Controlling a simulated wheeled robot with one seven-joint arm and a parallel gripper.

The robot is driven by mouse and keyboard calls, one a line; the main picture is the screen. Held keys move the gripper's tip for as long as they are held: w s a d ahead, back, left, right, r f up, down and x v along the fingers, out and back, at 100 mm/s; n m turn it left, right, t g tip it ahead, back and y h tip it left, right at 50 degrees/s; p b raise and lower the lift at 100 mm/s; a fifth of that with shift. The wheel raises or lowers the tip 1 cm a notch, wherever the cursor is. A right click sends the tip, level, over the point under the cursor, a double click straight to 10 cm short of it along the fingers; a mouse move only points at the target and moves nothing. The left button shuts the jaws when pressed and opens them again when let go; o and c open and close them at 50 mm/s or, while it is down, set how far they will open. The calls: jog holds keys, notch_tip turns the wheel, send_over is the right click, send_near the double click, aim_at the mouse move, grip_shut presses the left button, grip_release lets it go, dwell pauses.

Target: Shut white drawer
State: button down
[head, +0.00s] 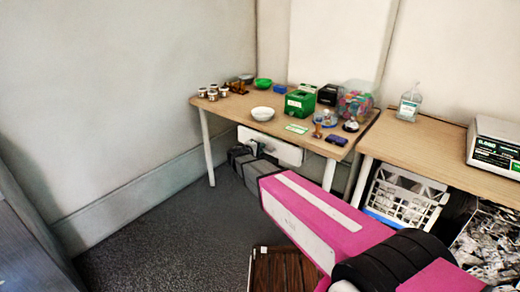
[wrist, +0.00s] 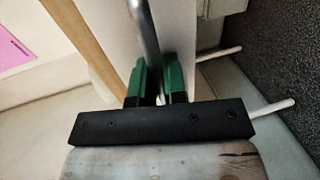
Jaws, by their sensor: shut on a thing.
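The white drawer (head: 287,153) hangs under the front edge of the wooden table, its pale front partly covered by my gripper. In the wrist view its white front (wrist: 182,28) stands behind a grey metal bar handle (wrist: 147,32). My gripper (head: 254,149) is at the drawer front. In the wrist view its green fingers (wrist: 157,80) are on either side of the bar, shut on it. How far the drawer stands out cannot be told clearly.
The wooden table (head: 240,108) carries jars, bowls, a green box (head: 300,103) and a candy container (head: 355,103). A second table (head: 410,138) stands right, with a white crate (head: 405,197) below. A brown wooden crate (head: 275,270) is on the floor. Floor at left is clear.

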jog(key=x, duration=0.4)
jog(key=shift+r, duration=0.4)
jog(key=c, duration=1.2)
grip_release()
jog(key=shift+w, duration=0.1)
jog(key=v, duration=1.1)
jog(key=shift+f, duration=0.1)
jog(key=s+d+f+m+g+y, duration=0.1)
jog(key=s+d+f+m+g, duration=0.25)
jog(key=d, duration=0.55)
jog(key=s+d+f+m+g, duration=0.25)
jog(key=s+d+g, duration=0.2)
jog(key=d, duration=0.55)
jog(key=s+d+f+m+g+y, duration=0.1)
jog(key=s+d+y, duration=0.1)
jog(key=s, duration=0.1)
jog(key=s+d+f+m+g+y, duration=0.1)
jog(key=s+d+m+g+y, duration=0.1)
jog(key=s+d+y, duration=0.1)
jog(key=s+d+f+m+g+y, duration=0.1)
jog(key=s+d+f+y, duration=0.1)
jog(key=s, duration=0.3)
jog(key=shift+s+d+m+g+y, duration=0.1)
jog(key=shift+d+m+g+y, duration=0.1)
jog(key=shift+d+y, duration=0.15)
jog(key=shift+s+d+m+g+y, duration=0.1)
jog(key=shift+s+d+m+y, duration=0.05)
jog(key=shift+d+m+y, duration=0.15)
